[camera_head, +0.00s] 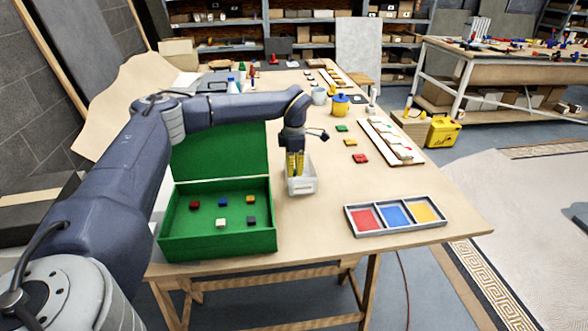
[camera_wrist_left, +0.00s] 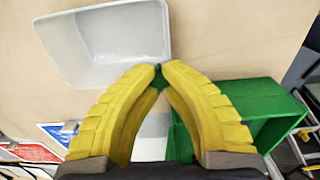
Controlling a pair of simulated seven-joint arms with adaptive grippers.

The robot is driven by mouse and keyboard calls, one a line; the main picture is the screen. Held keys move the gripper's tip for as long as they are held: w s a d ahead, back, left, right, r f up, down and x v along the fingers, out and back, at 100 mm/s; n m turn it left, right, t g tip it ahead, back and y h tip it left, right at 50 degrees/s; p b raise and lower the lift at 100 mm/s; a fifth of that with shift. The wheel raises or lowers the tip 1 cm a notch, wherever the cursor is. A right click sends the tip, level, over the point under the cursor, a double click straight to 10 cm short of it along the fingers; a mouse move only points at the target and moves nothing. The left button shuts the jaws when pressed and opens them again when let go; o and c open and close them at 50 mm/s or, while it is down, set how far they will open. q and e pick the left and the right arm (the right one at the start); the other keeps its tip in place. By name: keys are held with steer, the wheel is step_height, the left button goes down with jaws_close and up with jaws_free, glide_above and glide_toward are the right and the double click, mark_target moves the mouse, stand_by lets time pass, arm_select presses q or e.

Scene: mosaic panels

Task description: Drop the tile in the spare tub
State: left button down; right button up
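My left gripper (camera_head: 296,174) points down at the white spare tub (camera_head: 302,187) in the head view, between the green box and the sectioned tray. In the left wrist view its yellow fingers (camera_wrist_left: 160,70) are closed together at the tips on a small dark green tile (camera_wrist_left: 158,79). The tub shows in the left wrist view (camera_wrist_left: 75,62), upper left, and its visible inside looks empty. The tile appears beside the tub's near corner there; its height above the rim is unclear. My right gripper is not in view.
An open green box (camera_head: 180,247) with several small tiles stands left of the tub. A tray (camera_head: 396,214) with red, blue and yellow compartments lies to the right. Loose green (camera_head: 341,128), yellow (camera_head: 350,142) and red (camera_head: 361,159) tiles lie behind, near a long white panel (camera_head: 380,135).

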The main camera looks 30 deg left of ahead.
arm_select(q)
steer(key=shift+f, duration=0.25)
steer(key=c, duration=1.3)
jaws_free()
steer(key=shift+r, duration=0.1)
step_height(320, 180, up, 13)
steer(key=shift+r, duration=0.1)
